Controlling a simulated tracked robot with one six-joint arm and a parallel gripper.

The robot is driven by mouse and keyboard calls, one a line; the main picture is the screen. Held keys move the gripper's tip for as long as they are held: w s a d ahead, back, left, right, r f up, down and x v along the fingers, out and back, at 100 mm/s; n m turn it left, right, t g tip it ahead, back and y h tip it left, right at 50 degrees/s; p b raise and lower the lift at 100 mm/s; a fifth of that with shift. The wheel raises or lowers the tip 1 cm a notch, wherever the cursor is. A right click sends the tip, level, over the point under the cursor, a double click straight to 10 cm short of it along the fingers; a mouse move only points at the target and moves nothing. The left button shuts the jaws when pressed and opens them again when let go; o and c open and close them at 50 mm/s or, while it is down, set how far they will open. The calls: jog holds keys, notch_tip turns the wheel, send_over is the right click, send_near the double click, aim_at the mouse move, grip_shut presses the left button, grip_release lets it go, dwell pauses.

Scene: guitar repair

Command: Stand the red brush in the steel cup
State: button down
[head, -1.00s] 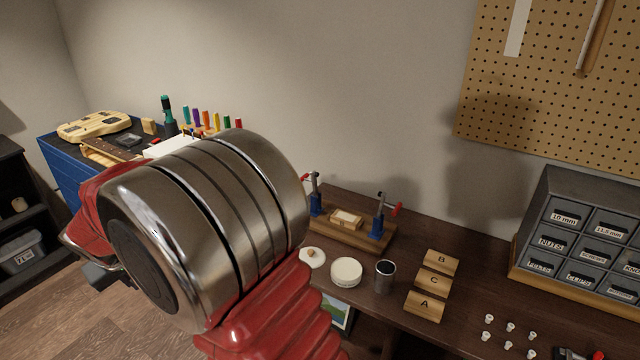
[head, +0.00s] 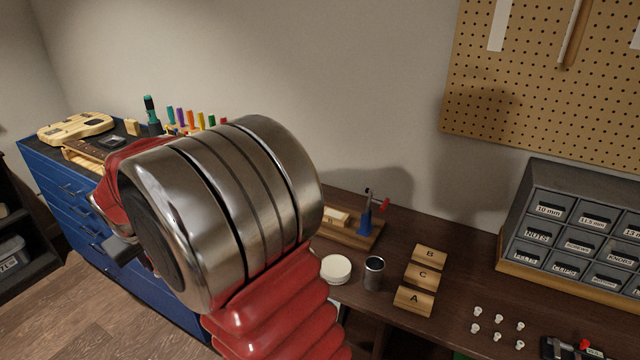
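The steel cup (head: 374,274) stands upright on the dark brown workbench, right of a round white lidded tub. Its dark opening faces up and I see nothing standing in it. I cannot make out the red brush in this view. My large steel arm joint and red sleeve fill the left middle and hide part of the bench and of the blue cabinet top. Only a small dark part of what seems to be my gripper (head: 122,249) shows at the joint's lower left, away from the cup. Its fingers and anything between them are hidden.
The white tub (head: 336,269) is close to the cup's left. Wooden blocks A, B and C (head: 422,276) stand to its right. A wooden fixture with a blue clamp (head: 365,221) is behind. Small white knobs (head: 498,325) and a drawer unit (head: 575,232) are farther right.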

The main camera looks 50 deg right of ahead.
jog(key=s+d+r+n+g, duration=0.1)
jog(key=s+d+r+n, duration=0.15)
jog(key=s+d, duration=0.45)
jog(key=s+d+r+n+g+y, duration=0.1)
jog(key=s+d+r, duration=0.2)
jog(key=d, duration=0.7)
jog(key=s+d+r+n+g, duration=0.1)
jog(key=s+d+r, duration=0.3)
jog(key=d, duration=0.5)
jog(key=s+d+r+n, duration=0.2)
jog(key=s+d, duration=0.1)
jog(key=s, duration=0.5)
jog(key=s+d+r+n+g, duration=0.1)
jog(key=s+d, duration=0.3)
jog(key=s, duration=0.4)
jog(key=s+d+r+n+g, duration=0.1)
jog(key=s+d+r+n, duration=0.2)
jog(key=s, duration=0.6)
jog(key=shift+d+r+h, duration=0.25)
jog(key=shift+r+h, duration=0.05)
jog(key=shift+r, duration=0.3)
jog(key=shift+f, duration=0.15)
notch_tip(320, 180, down, 12)
